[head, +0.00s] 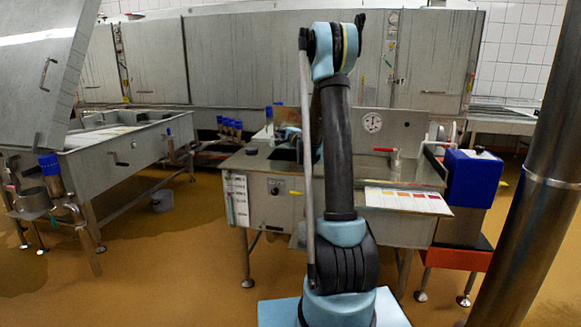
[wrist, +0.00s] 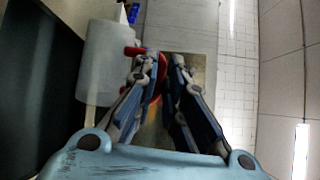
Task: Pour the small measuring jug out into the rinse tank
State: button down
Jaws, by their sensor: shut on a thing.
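My gripper (wrist: 160,75) fills the lower middle of the wrist view, its two fingers close together. A red part, apparently the handle of the small measuring jug, shows at and between the fingers. A pale, whitish jug body (wrist: 108,65) lies just left of the fingers. Its contents cannot be seen. In the head view my arm hides most of the gripper, and I cannot make out the jug there. A steel unit with a dial (head: 372,122) stands behind my arm. A long open steel tank (head: 105,140) stands at the left. I cannot tell which is the rinse tank.
A blue box (head: 472,178) on an orange-red stand is right of the steel unit. A thick steel post (head: 530,160) rises in the right foreground. A grey bucket (head: 162,200) stands near the left tank. The ochre floor (head: 180,265) between left tank and unit is clear.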

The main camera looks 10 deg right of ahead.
jog(key=shift+w+a+f+n+g+h+b, duration=0.15)
jog(key=shift+a+f+n+g+h+b, duration=0.7)
jog(key=shift+a+n, duration=1.1)
jog(key=shift+w+a+f+n+g+h+b, duration=0.3)
jog(key=shift+a+f+n+h+b, duration=0.55)
jog(key=shift+a+n, duration=1.1)
jog(key=shift+w+a+f+n+g+h+b, duration=0.1)
jog(key=shift+a+f+n+g+h+b, duration=0.8)
jog(key=shift+a+n, duration=1)
jog(key=shift+a+r+n+h, duration=0.2)
jog(key=shift+a+n+h, duration=0.3)
jog(key=shift+a+h, duration=0.25)
jog(key=shift+a+f+n+h, duration=0.25)
jog(key=shift+f+n, duration=0.05)
jog(key=shift+f, duration=0.2)
jog(key=shift+a+f+n+h, duration=0.2)
jog(key=shift+f+n, duration=0.1)
jog(key=shift+f, duration=0.15)
